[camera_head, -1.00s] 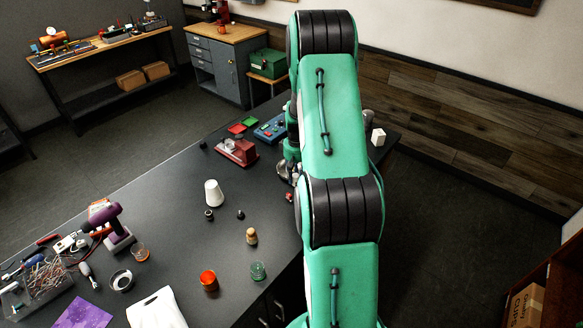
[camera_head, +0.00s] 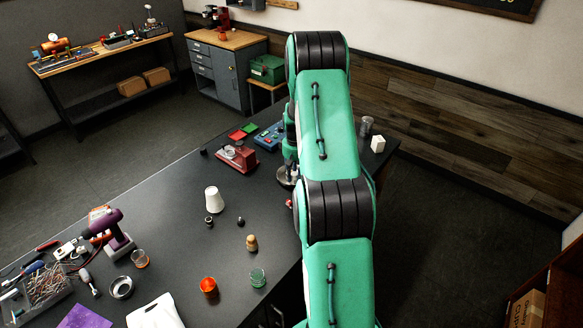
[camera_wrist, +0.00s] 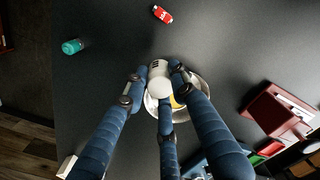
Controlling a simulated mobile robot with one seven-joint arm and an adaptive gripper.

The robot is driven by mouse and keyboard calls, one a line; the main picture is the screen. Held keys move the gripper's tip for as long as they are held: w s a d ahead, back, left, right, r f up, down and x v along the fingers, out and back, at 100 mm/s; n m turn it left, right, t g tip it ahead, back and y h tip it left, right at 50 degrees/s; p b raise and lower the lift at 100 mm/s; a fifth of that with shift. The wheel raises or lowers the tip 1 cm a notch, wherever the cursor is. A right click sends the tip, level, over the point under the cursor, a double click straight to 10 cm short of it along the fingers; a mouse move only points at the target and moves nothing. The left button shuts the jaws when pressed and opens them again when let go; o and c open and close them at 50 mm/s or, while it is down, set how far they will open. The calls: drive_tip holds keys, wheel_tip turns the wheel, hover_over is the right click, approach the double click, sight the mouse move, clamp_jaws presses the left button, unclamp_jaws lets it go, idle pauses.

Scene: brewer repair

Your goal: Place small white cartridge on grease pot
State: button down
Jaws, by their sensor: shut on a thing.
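The small white cartridge (camera_wrist: 158,72) is held between the fingertips of my gripper (camera_wrist: 160,84) in the wrist view, with its rounded pale end toward the camera. A shiny metal bowl with yellow content, which looks like the grease pot (camera_wrist: 201,88), is just beyond and partly behind the fingers. The cartridge overlaps the bowl's left side in this view; I cannot tell whether they touch. In the head view the metal bowl (camera_head: 287,178) shows at the left edge of my arm, which hides the fingertips and cartridge.
A red device (camera_wrist: 272,112) and a blue box (camera_head: 270,135) stand close to the bowl. A red can (camera_wrist: 162,14) and a teal container (camera_wrist: 73,46) lie apart on the dark table. A white block (camera_head: 378,145) is near the far right edge.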

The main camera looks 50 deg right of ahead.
drive_tip(key=w+d, duration=0.2)
drive_tip(key=w+d+p, duration=0.1)
drive_tip(key=w+d, duration=0.1)
drive_tip(key=w, duration=0.1)
drive_tip(key=w+d+f, duration=0.1)
drive_tip(key=w+d, duration=0.1)
drive_tip(key=d, duration=0.1)
drive_tip(key=shift+w+d, duration=0.1)
drive_tip(key=shift+w, duration=0.15)
drive_tip(key=shift+f+p, duration=0.7)
drive_tip(key=shift+f, duration=1.05)
drive_tip(key=shift+f, duration=0.15)
drive_tip(key=c, duration=1.4)
unclamp_jaws()
drive_tip(key=shift+r, duration=0.2)
wheel_tip(320, 180, up, 12)
drive_tip(key=b, duration=0.2)
